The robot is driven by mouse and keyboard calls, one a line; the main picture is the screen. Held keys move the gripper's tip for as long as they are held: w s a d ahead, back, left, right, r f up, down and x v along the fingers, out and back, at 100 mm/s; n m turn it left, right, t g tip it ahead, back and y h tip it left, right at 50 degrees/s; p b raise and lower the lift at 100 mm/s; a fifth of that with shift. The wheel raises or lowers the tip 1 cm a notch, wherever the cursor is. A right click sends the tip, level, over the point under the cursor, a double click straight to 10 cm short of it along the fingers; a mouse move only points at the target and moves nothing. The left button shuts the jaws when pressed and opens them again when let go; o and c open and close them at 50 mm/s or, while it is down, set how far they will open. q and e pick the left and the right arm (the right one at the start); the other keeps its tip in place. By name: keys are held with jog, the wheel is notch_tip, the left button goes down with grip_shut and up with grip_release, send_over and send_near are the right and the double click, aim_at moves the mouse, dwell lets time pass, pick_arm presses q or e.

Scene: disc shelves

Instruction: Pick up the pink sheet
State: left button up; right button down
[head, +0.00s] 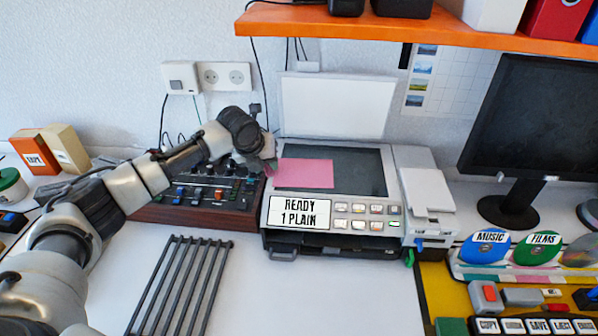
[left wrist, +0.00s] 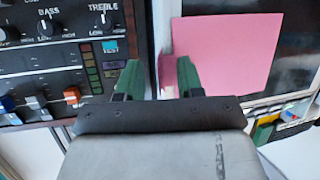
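The pink sheet (head: 304,174) lies flat on the left part of the dark glass of the scanner-printer (head: 357,170), whose lid (head: 337,105) stands open. In the left wrist view the pink sheet (left wrist: 226,50) is at the upper right. My left gripper (head: 271,168) is at the sheet's left edge in the head view. In the left wrist view its green fingers (left wrist: 161,80) are apart, with the right finger overlapping the sheet's lower left corner. Whether the fingers touch the sheet is unclear. My right gripper is not in view.
A mixer with knobs (head: 205,192) stands left of the printer, under my left arm. An orange shelf (head: 400,28) hangs above. A monitor (head: 530,125) and a rack of discs (head: 520,255) are at right. A dark rack (head: 180,285) lies in front; the white desk beside it is clear.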

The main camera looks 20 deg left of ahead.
pick_arm(q)
grip_shut()
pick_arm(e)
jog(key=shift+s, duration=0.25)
pick_arm(q)
jog(key=shift+r, duration=0.1)
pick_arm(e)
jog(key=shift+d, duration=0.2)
